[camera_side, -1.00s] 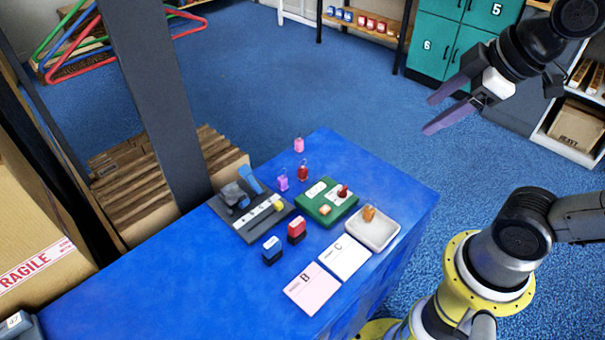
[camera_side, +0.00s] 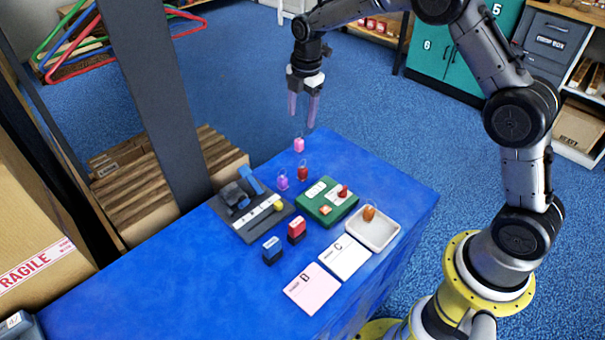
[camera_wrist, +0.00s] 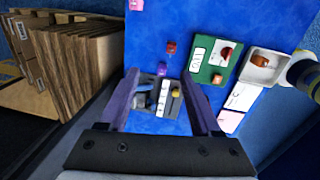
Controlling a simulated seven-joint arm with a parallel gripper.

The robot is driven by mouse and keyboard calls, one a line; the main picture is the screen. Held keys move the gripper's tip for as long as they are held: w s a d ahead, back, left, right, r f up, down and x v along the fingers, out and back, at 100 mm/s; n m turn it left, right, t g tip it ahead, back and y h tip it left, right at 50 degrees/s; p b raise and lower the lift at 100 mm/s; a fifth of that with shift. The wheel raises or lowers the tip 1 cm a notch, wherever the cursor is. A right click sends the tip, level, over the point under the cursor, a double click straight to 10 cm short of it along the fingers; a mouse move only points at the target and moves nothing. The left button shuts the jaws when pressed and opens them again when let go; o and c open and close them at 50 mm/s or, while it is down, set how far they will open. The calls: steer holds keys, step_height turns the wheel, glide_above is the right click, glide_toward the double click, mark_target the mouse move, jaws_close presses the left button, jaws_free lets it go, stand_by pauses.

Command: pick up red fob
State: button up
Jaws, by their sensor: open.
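The red fob (camera_side: 303,173) stands on the blue table near its far edge, between a purple fob (camera_side: 283,183) and the green tray. A pink fob (camera_side: 299,145) stands behind it. In the wrist view the red fob (camera_wrist: 171,47) lies beyond the fingertips, with the purple fob (camera_wrist: 162,69) nearer. My gripper (camera_side: 303,122) is open and empty, pointing down above the table's far edge, near the pink fob in the side picture. It also shows in the wrist view (camera_wrist: 163,75) with its fingers apart.
Right of the red fob are a green tray (camera_side: 313,209) holding a red piece (camera_side: 343,191), and a white dish (camera_side: 360,236) with an orange fob (camera_side: 369,213). A dark post (camera_side: 160,100) rises at left.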

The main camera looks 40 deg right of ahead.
steer(key=g, duration=0.1)
glide_toward(304, 167)
step_height(304, 167, down, 5)
steer(key=shift+d+f, duration=0.1)
steer(key=shift+f, duration=0.15)
steer(key=shift+w+f, duration=0.1)
steer(key=shift+f, duration=2.8)
jaws_close()
